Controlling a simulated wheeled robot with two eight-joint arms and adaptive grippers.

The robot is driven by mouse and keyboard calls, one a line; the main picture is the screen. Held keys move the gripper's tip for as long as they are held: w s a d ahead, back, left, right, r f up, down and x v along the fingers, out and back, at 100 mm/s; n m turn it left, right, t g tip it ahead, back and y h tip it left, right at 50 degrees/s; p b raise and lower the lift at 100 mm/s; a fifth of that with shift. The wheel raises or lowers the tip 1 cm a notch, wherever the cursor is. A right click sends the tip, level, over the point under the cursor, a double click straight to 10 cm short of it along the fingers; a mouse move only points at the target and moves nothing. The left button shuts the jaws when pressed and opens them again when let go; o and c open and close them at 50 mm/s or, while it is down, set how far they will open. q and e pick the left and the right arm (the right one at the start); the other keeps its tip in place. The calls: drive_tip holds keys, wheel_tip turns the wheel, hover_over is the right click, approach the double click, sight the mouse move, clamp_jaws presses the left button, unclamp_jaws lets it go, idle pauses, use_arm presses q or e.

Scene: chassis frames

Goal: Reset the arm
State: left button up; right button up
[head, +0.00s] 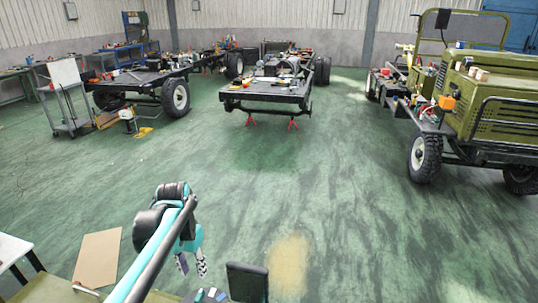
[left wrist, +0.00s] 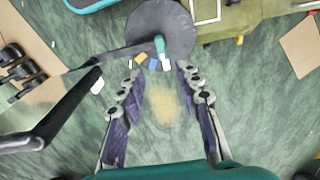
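My left arm reaches in from the bottom left of the head view. My left gripper (head: 191,267) hangs at its end, above the green floor, with its fingers pointing down. In the left wrist view the two fingers of the left gripper (left wrist: 160,75) stand well apart, with nothing between them. Beyond the fingertips lies a round grey disc (left wrist: 177,35) with small coloured blocks (left wrist: 152,62) at its edge. My right gripper is in neither view.
A dark panel (head: 247,282) and a brown board (head: 97,257) are near the front. Two chassis frames (head: 265,93) (head: 135,82) stand at the back, a grey trolley (head: 70,127) at the left, a green truck (head: 485,105) at the right. The middle floor is clear.

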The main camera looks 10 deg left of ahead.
use_arm(q)
drive_tip(key=s+d+f+n+t, duration=0.1)
drive_tip(key=s+d+t, duration=0.6)
drive_tip(key=s+d, duration=0.3)
drive_tip(key=shift+s+d+f, duration=0.35)
drive_tip(key=shift+s+f, duration=0.05)
drive_tip(key=shift+s, duration=0.05)
